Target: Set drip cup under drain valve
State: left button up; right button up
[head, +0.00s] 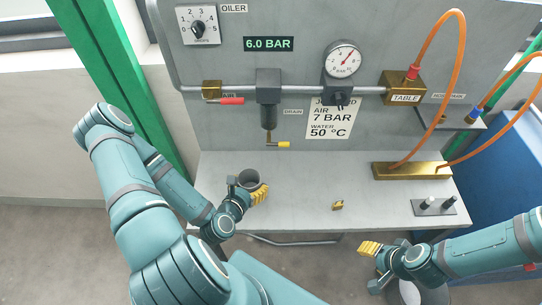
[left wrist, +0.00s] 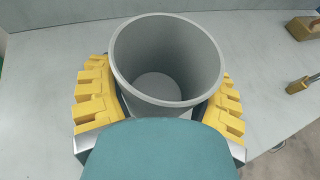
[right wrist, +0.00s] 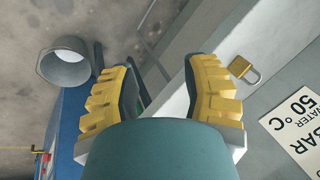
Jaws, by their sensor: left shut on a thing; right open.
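The drip cup (head: 250,177) is a grey open cylinder, upright and empty inside. In the left wrist view the cup (left wrist: 165,85) sits between the yellow fingers of my left gripper (head: 255,190), which is shut on it. The drain valve (head: 271,138), with a yellow handle (head: 284,144), hangs below the dark filter bowl (head: 268,115) on the pipe. In the head view the cup is below and to the left of the valve. I cannot tell whether the cup touches the bench. My right gripper (head: 369,248) is open and empty off the bench's front edge.
A brass padlock (head: 338,205) lies on the grey bench (head: 300,185). A brass manifold (head: 411,171) with orange hoses and a small block with pegs (head: 434,206) stand to the right. A bin (right wrist: 64,65) is on the floor. The bench below the valve is clear.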

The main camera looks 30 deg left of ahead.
pick_arm(q)
jog(key=w+b, duration=0.2)
jog(key=w, duration=0.1)
jog(key=w+a+b, duration=0.1)
jog(key=w+b, duration=0.1)
jog(key=w, duration=0.1)
jog(key=w+b, duration=0.3)
jog(key=shift+a+f, duration=0.15)
jog(key=shift+f, duration=0.1)
jog(key=w, duration=0.3)
jog(key=w+a, duration=0.1)
jog(key=w, duration=0.1)
jog(key=shift+w+r+p, duration=0.2)
jog(key=shift+p, duration=0.15)
jog(key=shift+w+f, duration=0.15)
jog(key=shift+f, duration=0.25)
jog(key=shift+f+b, duration=0.4)
jog(key=shift+f, duration=1)
pick_arm(e)
notch_tip(320, 180, down, 9)
jog(key=s, duration=0.1)
jog(key=shift+s+a+r+g, duration=0.2)
jog(key=shift+s+a+g, duration=0.05)
jog(key=shift+s+g, duration=0.1)
pick_arm(q)
jog(key=shift+f, duration=0.15)
jog(key=o, duration=1.3)
jog(key=shift+c, duration=0.2)
pick_arm(e)
jog(key=shift+f, duration=0.1)
